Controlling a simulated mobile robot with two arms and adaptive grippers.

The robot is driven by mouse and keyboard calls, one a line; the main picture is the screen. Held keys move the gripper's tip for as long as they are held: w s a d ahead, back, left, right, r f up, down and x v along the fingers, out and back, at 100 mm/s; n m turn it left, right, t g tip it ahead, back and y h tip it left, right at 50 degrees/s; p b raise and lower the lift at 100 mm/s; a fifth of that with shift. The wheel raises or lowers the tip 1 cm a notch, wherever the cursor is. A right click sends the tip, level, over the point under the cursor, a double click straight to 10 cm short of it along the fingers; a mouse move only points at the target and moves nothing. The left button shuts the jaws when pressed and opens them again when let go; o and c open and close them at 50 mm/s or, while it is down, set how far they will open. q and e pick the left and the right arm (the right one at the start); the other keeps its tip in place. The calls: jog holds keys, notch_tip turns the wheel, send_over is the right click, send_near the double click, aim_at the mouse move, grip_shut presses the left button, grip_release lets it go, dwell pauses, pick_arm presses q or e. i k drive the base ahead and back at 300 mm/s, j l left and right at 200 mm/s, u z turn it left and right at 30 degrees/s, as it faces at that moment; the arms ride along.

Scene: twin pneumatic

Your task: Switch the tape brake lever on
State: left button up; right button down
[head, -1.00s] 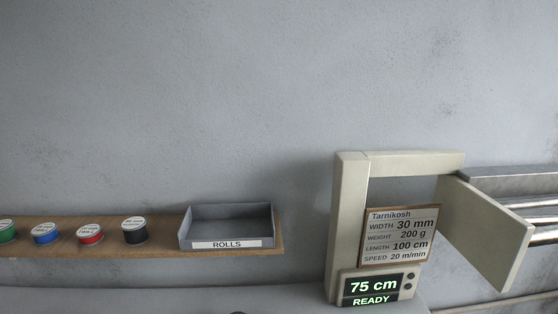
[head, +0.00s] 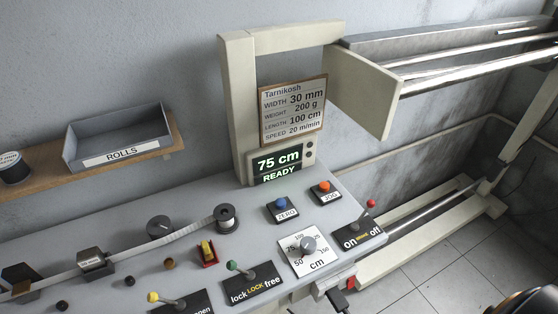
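The tape brake lever (head: 370,204) has a red knob on a short metal stem. It rises from a dark plate (head: 357,236) marked on, BRAKE and off, at the right end of the grey console. The lever leans to the right, toward the word off.
Left of the brake are a cm dial (head: 308,245), a green-knobbed LOCK lever (head: 232,266) and a yellow-knobbed lever (head: 153,297). Blue ZERO (head: 281,203) and orange JOG (head: 324,187) buttons sit behind. The display (head: 278,165) reads 75 cm, READY.

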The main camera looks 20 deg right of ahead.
aim_at(371, 203)
jog(key=l+z, duration=0.1)
jog(key=z, duration=1.25)
